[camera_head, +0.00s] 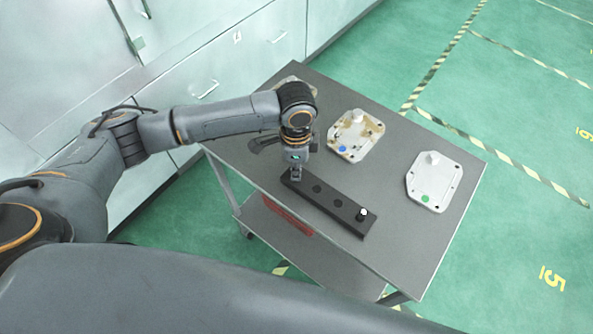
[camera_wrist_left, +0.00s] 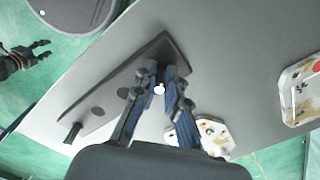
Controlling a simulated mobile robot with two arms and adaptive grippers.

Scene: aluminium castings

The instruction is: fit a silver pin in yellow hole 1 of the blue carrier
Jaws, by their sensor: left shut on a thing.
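My left gripper (camera_head: 295,176) points down at the left end of the black bar (camera_head: 330,206). In the left wrist view its fingers (camera_wrist_left: 160,90) are shut on a silver pin (camera_wrist_left: 160,88), whose bright top shows between them. I cannot tell whether the pin is still in the bar. The carrier with a blue dot (camera_head: 355,135), pale with brown patches, lies on the cart behind the bar. Its yellow hole 1 is too small to make out. My right gripper (camera_wrist_left: 42,51) shows only at the left of the left wrist view, open and empty.
Another pin (camera_head: 362,215) stands at the bar's right end, with empty dark holes between. A green-dotted casting (camera_head: 432,182) lies at the right of the grey cart (camera_head: 400,240). A red-dotted casting (camera_wrist_left: 297,95) is mostly behind my arm in the head view.

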